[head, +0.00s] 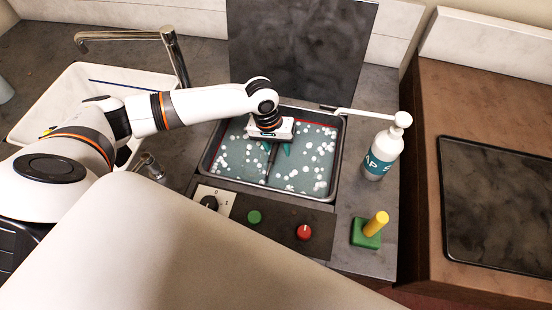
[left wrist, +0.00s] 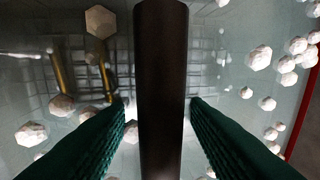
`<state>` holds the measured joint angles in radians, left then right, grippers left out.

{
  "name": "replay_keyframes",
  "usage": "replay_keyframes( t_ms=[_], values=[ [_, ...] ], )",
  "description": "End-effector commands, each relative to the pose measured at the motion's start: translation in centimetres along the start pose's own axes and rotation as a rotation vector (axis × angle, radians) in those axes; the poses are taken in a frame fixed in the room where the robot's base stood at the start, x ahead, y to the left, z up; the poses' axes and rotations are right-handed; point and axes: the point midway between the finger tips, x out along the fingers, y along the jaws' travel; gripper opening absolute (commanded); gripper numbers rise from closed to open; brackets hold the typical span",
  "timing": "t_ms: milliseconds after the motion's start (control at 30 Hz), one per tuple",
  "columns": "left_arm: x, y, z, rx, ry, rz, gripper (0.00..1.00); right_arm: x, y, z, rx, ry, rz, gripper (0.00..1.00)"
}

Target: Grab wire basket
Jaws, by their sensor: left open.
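The wire basket (left wrist: 210,62) shows as a blurred grid under the liquid in the left wrist view. Its dark bar-like handle (head: 271,162) stands out over the tank in the head view. In the left wrist view the handle (left wrist: 162,60) runs down the middle of the picture. My left gripper (head: 277,148) is over the tank, with green fingers open on either side of the handle. In the left wrist view the gripper (left wrist: 158,104) shows a gap beside the handle. Brass-coloured rods (left wrist: 107,76) lie at the basket. My right gripper is out of view.
The tank (head: 337,165) has a raised dark lid (head: 302,50) behind it and white foam clumps on its liquid. A white pump bottle (head: 381,155) stands right of it. A control panel with knobs (head: 304,232) is in front. A sink with tap (head: 170,45) is left.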

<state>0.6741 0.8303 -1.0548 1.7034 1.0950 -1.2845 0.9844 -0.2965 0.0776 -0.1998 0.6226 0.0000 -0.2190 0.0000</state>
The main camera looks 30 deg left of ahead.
Motion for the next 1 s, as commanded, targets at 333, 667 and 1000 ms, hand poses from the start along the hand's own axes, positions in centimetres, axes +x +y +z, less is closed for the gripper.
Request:
replay_keyframes(
  t_ms=[333, 667, 1000],
  values=[
    [0.29, 0.01, 0.02, 0.000, -0.001, 0.000, 0.28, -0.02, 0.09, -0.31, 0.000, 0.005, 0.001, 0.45],
    [0.26, 0.02, 0.02, 0.000, -0.001, 0.000, 0.00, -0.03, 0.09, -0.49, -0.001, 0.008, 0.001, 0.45],
    [-0.15, -0.11, 0.13, 0.001, -0.004, -0.002, 0.00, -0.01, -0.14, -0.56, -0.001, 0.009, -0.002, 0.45]
  ],
)
